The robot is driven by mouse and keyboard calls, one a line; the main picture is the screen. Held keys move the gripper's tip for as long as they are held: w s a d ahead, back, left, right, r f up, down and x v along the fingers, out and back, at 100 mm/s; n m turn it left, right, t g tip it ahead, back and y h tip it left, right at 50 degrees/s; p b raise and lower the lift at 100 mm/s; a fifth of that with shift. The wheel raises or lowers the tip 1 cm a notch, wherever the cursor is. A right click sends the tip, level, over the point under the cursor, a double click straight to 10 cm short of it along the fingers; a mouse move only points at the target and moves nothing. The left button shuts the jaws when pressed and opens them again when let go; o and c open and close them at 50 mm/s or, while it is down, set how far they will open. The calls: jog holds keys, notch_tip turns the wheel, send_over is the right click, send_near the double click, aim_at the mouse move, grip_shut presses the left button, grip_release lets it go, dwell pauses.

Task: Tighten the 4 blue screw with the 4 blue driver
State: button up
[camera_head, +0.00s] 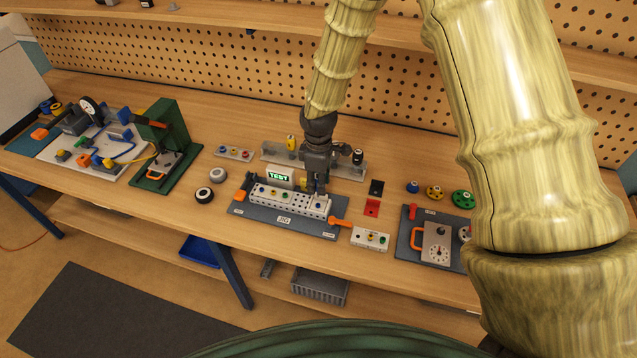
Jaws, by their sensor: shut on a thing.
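My gripper (317,183) is upright over the right part of the pale perforated beam in the JIG fixture (283,220). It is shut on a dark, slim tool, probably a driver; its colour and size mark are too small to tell. Its lower end is close to the beam, and I cannot tell whether it touches. A blue screw head (261,190) shows near the beam's left end, with other coloured heads beside it. The grey driver rack (272,153) stands behind, with a yellow-topped driver (291,143) and a dark-topped driver (357,157); my arm hides its middle.
A TEST display (280,176) stands behind the beam. A screw strip (233,153) lies at the left and a small screw block (370,239) at the front right. An orange lever (339,221) sticks out at the fixture's right. A dial panel (437,244) is farther right.

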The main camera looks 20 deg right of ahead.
jog(key=shift+r, duration=1.3)
